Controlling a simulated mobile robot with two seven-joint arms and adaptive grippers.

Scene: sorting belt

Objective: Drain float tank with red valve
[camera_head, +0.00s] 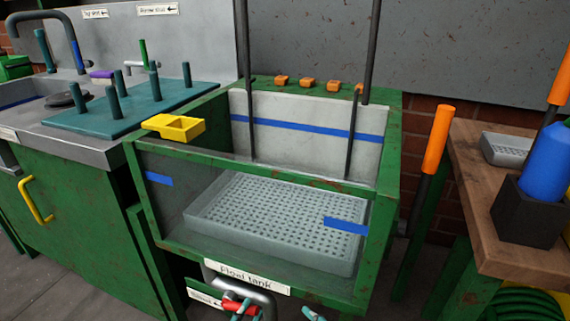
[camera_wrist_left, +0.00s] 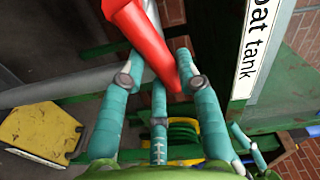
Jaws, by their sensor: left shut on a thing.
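The float tank (camera_head: 384,170) is a green-framed, glass-fronted tank with a grey perforated tray (camera_head: 275,215) at its bottom. I cannot tell whether water stands in it. The red valve handle (camera_head: 231,306) is below the tank's label, at the bottom edge of the head view. It is large in the left wrist view (camera_wrist_left: 143,38). My left gripper (camera_wrist_left: 158,68) has its teal fingers closed around the handle; in the head view, the gripper (camera_head: 243,310) is partly cut off. A teal fingertip, seemingly of my right gripper (camera_head: 313,315), shows to the right; its jaws are unclear.
A yellow holder (camera_head: 174,127) sits on the tank's left rim, and orange clips (camera_head: 307,84) on the back rim. Two dark rods stand inside the tank. A sink counter (camera_head: 60,150) with a teal peg board (camera_head: 130,107) is left; a wooden bench (camera_head: 480,185) is right.

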